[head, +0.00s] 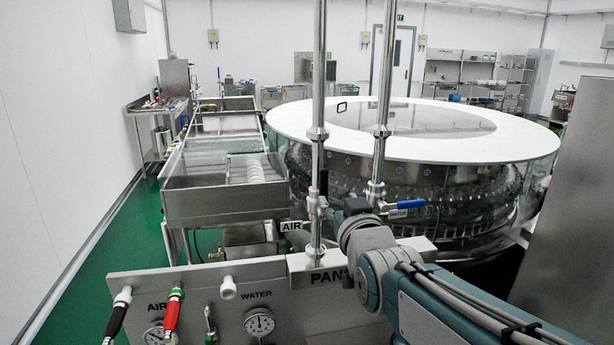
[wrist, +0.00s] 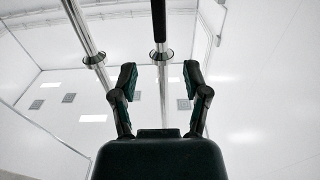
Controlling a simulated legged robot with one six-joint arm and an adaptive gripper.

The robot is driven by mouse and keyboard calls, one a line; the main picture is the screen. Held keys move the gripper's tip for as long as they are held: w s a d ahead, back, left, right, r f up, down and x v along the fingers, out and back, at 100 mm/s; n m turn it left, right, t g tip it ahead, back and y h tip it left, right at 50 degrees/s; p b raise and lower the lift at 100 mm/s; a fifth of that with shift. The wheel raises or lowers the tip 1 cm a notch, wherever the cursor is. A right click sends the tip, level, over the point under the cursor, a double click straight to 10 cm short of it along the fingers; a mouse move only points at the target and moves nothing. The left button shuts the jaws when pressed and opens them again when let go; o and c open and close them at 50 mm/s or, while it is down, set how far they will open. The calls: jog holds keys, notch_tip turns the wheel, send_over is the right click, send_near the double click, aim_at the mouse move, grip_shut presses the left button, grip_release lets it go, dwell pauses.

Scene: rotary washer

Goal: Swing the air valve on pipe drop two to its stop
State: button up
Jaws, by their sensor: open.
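Two vertical steel pipes stand in front of me in the head view. The left pipe (head: 320,90) carries an AIR tag (head: 291,226). The right pipe (head: 381,90) has a blue lever (head: 410,203) and a WATER tag (head: 398,214). The air valve's handle cannot be made out clearly in the head view. My gripper (wrist: 158,78) is open in the wrist view. A steel pipe (wrist: 163,95) with a collar shows between its fingers, apparently beyond them. A black rod-like part (wrist: 159,20) shows above the collar; I cannot tell if it is the handle.
A panel (head: 270,285) with gauges, a black hose grip (head: 117,312) and a red one (head: 173,312) stands low in front. The large round washer (head: 420,150) is behind the pipes. Green floor (head: 95,260) is clear at left. A steel cabinet (head: 572,200) stands right.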

aim_at(324, 181)
jog(key=x, duration=0.9)
jog(key=shift+w+a+f, duration=0.15)
jog(key=shift+w+a, duration=0.1)
jog(key=shift+a, duration=0.15)
jog(key=shift+w, duration=0.35)
jog(key=shift+w+d, duration=0.15)
jog(key=shift+d, duration=0.2)
jog(key=shift+a, duration=0.2)
grip_shut()
